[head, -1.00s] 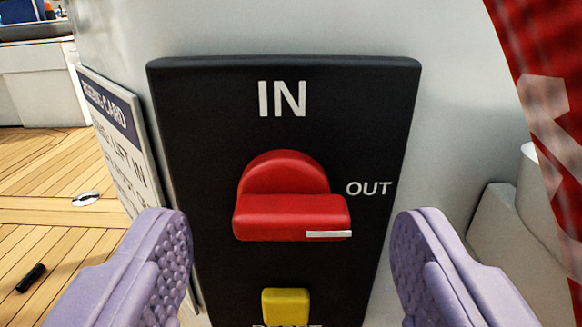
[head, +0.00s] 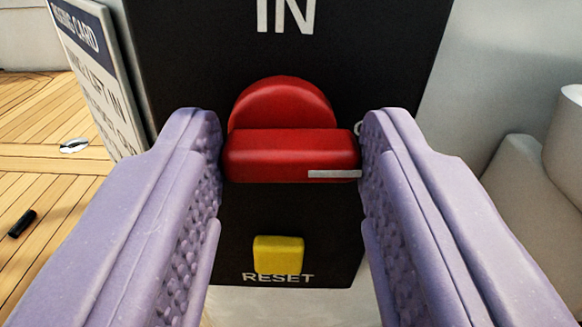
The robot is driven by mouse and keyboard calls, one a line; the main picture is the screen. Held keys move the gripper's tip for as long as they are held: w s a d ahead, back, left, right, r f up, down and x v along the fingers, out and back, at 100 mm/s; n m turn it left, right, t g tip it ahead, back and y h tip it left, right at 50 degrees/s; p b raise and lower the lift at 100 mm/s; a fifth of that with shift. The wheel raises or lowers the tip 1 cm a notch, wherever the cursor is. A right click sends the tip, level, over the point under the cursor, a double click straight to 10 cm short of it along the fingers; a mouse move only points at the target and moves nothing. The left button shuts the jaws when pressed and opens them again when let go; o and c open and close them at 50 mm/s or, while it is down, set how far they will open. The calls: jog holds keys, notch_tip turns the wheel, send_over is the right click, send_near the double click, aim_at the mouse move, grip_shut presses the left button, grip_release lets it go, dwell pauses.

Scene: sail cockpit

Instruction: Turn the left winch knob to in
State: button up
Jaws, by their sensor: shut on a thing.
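The red winch knob (head: 290,155) sits on a black panel (head: 180,40) in the middle of the head view. Its bar lies level, and the white pointer line (head: 334,174) is at its right end, on the OUT side. The white IN label (head: 286,14) is above the knob, cut by the top edge. The OUT label is almost wholly hidden behind my right finger. My gripper (head: 291,155) has one lilac finger at each end of the bar and is shut on the knob.
A yellow RESET button (head: 278,255) is below the knob, between my fingers. A sign card (head: 98,70) stands at the left of the panel. A small black cylinder (head: 22,223) lies on the wooden deck (head: 50,180). A white drum shape (head: 568,140) is at the right.

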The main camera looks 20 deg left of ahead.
jog(key=n, duration=0.4)
jog(key=shift+a+n, duration=0.15)
jog(key=shift+n, duration=0.15)
jog(key=n, duration=0.3)
jog(key=shift+s+n, duration=0.1)
jog(key=shift+n, duration=0.2)
jog(key=n, duration=0.4)
jog(key=shift+a+f+p, duration=0.15)
jog(key=shift+p, duration=0.15)
jog(key=shift+n, duration=1.7)
jog(key=shift+s, duration=0.1)
jog(key=o, duration=1.1)
jog(key=shift+c, duration=0.2)
